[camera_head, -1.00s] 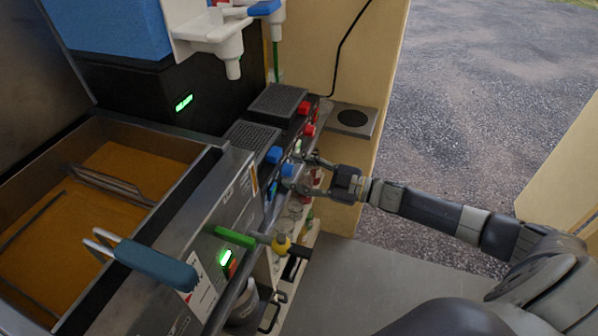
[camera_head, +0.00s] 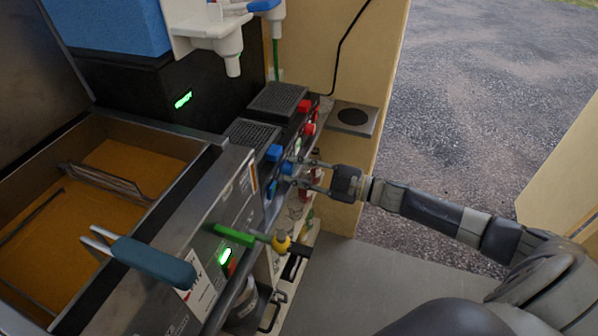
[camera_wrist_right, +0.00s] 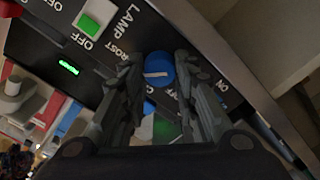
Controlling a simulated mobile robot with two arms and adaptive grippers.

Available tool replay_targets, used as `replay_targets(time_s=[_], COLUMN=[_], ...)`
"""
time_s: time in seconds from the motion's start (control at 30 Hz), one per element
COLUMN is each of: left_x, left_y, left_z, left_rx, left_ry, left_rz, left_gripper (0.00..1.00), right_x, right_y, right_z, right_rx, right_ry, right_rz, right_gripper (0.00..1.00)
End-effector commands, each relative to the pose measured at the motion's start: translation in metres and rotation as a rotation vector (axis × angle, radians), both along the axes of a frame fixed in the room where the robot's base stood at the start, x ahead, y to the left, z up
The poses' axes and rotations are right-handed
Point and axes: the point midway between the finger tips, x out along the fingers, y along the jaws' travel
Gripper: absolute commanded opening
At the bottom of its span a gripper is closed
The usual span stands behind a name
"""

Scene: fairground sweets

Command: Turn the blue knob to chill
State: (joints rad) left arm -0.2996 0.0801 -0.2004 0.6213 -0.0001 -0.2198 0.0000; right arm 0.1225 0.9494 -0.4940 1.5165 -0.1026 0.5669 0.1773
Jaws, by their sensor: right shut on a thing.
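The blue knob (camera_head: 287,168) sits on the dark front panel of the counter unit, in the middle of the head view. In the right wrist view the blue knob (camera_wrist_right: 160,70) is round, with a white pointer mark lying nearly crosswise in the picture. Printed labels beside it are partly covered; letters like "ROST" show at its left. My right gripper (camera_head: 303,173) reaches in from the right. In the wrist view its fingers (camera_wrist_right: 160,88) stand on either side of the knob, shut on it. My left gripper is not in view.
Other controls crowd the panel: a blue switch (camera_head: 274,153), red knobs (camera_head: 310,129) and a green lamp switch (camera_wrist_right: 89,25). A green-handled tap (camera_head: 234,236) and a blue-handled basket (camera_head: 155,262) are nearer.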

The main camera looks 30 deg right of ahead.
Motion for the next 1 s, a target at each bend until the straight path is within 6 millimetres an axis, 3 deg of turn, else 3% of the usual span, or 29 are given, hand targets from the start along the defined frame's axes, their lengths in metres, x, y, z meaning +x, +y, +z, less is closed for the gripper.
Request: replay_targets(time_s=[0.6, 1.0], left_x=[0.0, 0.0], left_y=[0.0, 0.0], left_z=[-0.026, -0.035], left_rx=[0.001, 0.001], left_ry=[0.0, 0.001], left_rz=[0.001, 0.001], left_gripper=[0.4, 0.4], right_x=[-0.001, -0.001], right_y=[0.001, 0.001], right_z=[-0.004, -0.004], right_rx=[-0.413, -0.56], right_ry=[-0.37, -0.498], right_rz=[0.002, 0.002], right_gripper=[0.04, 0.04])
